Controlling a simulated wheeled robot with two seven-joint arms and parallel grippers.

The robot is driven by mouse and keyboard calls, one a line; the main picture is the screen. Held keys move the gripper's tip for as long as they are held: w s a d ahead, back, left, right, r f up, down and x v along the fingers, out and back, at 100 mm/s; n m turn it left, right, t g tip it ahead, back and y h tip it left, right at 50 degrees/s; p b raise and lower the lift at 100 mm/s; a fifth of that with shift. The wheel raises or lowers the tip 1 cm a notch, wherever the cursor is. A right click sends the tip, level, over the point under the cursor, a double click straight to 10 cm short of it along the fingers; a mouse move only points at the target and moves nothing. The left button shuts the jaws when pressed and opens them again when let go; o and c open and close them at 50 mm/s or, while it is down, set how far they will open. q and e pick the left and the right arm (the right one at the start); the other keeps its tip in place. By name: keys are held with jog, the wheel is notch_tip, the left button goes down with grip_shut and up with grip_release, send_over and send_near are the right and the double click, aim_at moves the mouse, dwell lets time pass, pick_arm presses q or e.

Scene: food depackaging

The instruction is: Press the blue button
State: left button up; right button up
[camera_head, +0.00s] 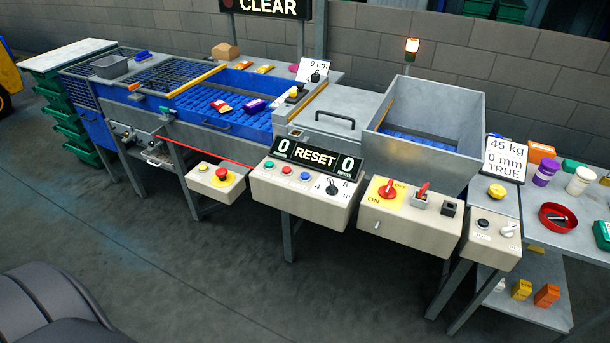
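The blue button (304,177) is a small round button on the sloped front of the beige control box (300,200) in the middle of the view. It is the rightmost in a row of three, beside a red button (286,170) and a green button (269,165). A black selector knob (332,187) is to its right. Above the row is a black display reading "0 RESET 0" (315,158). Nothing covers the blue button. Neither of my grippers is in view.
A box with a red emergency stop (221,173) is to the left. A box with a red rotary switch (388,190) is to the right. Behind stands the machine with a blue conveyor (215,105) carrying packets. The floor (190,270) in front is clear.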

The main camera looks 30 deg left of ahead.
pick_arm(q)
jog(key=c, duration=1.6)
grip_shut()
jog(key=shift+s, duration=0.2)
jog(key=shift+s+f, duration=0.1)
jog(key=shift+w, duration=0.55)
